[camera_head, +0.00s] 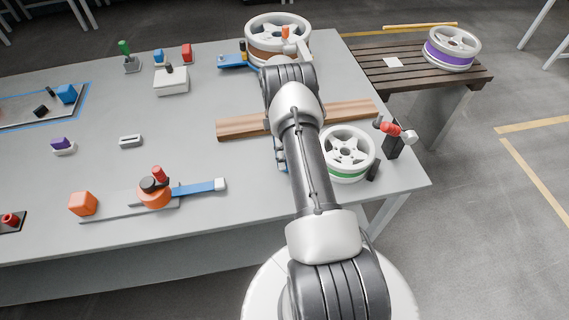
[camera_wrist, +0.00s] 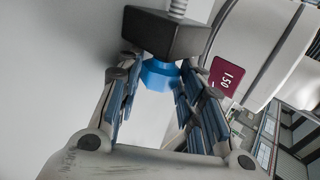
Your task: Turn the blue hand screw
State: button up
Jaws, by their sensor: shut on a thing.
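In the wrist view, the blue hand screw (camera_wrist: 158,78) sits against a black block (camera_wrist: 165,35), with a pale threaded rod (camera_wrist: 178,8) on the block's far side. My gripper (camera_wrist: 158,72) has its two blue-padded fingers on either side of the blue screw, shut on it. The fingertips reach close to the black block. In the head view, my arm covers the gripper and the screw, so neither shows clearly there.
In the wrist view, a large pale rounded part with a dark red label (camera_wrist: 227,77) stands close on the right. In the head view, a green-striped wheel (camera_head: 349,153) and wooden board (camera_head: 240,122) lie beside my arm. The table's left half holds several fixtures.

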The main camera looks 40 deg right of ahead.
jog(key=shift+s+d, duration=0.1)
dwell(0.3)
jog(key=o, duration=1.1)
jog(key=shift+c, duration=0.2)
